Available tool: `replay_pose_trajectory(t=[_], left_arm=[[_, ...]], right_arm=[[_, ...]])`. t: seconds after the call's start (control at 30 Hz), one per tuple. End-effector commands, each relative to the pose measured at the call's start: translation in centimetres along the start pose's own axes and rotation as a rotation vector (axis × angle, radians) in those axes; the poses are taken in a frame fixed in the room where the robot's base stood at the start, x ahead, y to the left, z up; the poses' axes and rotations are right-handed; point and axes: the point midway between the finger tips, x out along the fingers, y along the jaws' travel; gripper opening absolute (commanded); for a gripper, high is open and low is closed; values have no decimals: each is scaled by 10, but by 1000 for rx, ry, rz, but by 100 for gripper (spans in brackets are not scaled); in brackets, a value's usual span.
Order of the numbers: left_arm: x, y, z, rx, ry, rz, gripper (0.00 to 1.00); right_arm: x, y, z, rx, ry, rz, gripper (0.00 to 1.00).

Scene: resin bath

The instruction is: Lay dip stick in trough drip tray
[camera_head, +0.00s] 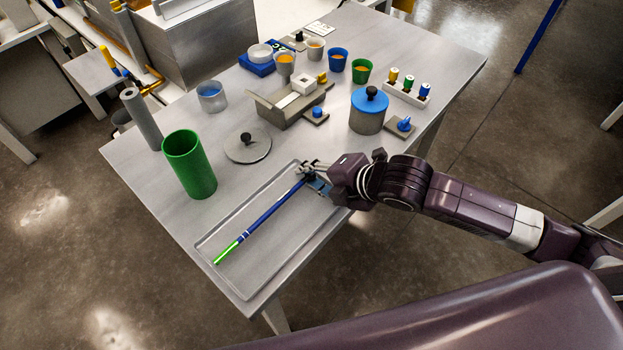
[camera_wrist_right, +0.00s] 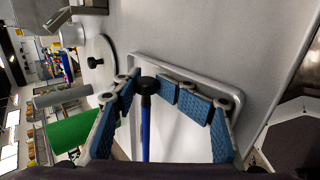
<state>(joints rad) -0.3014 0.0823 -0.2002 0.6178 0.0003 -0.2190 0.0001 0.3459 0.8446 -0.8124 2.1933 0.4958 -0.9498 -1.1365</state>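The dip stick (camera_head: 262,219) is a thin blue rod with a bright green end and light bands. It lies diagonally over the floor of the shallow grey drip tray (camera_head: 222,270), green end toward the front left. In the right wrist view the stick (camera_wrist_right: 146,135) ends in a black knob. My right gripper (camera_head: 312,172) is at the stick's far end, over the tray's back right corner. In the wrist view its blue-padded fingers (camera_wrist_right: 148,88) stand apart on either side of the knob, with gaps showing. My left gripper is out of view.
A green cylinder (camera_head: 190,166) and a round lid with a black knob (camera_head: 247,147) stand beside the tray. A blue-lidded pot (camera_head: 368,109), several cups and a grey trough (camera_head: 283,109) stand farther back. The table's front edge is close to the tray.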

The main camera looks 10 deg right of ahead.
Motion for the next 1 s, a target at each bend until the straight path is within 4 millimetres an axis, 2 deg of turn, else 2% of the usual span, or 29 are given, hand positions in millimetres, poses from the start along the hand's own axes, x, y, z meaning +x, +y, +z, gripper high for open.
replay_pose_trajectory(t=[0.03, 0.53, 0.7, 1.0], left_arm=[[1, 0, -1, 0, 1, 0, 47], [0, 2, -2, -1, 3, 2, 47], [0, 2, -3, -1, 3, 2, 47], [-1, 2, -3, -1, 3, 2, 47]], right_arm=[[1, -24, -2, 9, 2, -55, 44], [-67, -4, -2, -4, -3, -15, 44], [-77, 0, -3, -5, -3, -6, 44], [-78, 2, -4, -6, -2, -2, 44]])
